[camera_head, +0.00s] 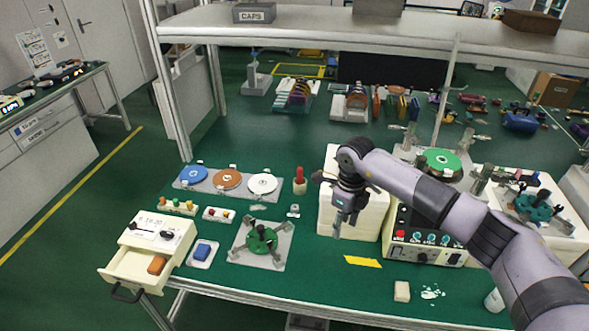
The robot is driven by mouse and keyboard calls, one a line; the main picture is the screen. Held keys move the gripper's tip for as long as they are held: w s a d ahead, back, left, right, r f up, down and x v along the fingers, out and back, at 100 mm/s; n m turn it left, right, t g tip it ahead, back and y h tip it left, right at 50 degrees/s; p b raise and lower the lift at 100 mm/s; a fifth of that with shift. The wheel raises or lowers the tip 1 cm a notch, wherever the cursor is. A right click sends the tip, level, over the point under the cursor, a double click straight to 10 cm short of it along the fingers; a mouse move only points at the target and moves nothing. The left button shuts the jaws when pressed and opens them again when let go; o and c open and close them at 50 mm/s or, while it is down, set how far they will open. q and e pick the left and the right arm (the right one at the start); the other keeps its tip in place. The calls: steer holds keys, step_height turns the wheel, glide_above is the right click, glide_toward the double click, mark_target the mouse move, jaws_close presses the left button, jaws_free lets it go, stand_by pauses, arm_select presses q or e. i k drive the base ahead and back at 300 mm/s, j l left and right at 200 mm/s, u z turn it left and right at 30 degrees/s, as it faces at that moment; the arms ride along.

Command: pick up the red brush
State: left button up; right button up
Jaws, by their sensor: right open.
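A red upright piece with a thick handle, which looks like the red brush (299,175), stands in a small beige holder (299,188) on the green bench. Its lower end is hidden in the holder. My right gripper (344,224) is open and empty, pointing down beside the white block, to the right of and nearer than the brush. It does not touch the brush. My left gripper is not in view.
A grey tray with blue, brown and white discs (228,180) lies left of the brush. A green fixture (262,240) stands in front. A white block (365,218) and control box (425,240) stand right. An open drawer unit (150,250) is at left. A shelf (330,28) spans above.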

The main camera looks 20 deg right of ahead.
mark_target(299, 171)
steer(key=i, duration=1.4)
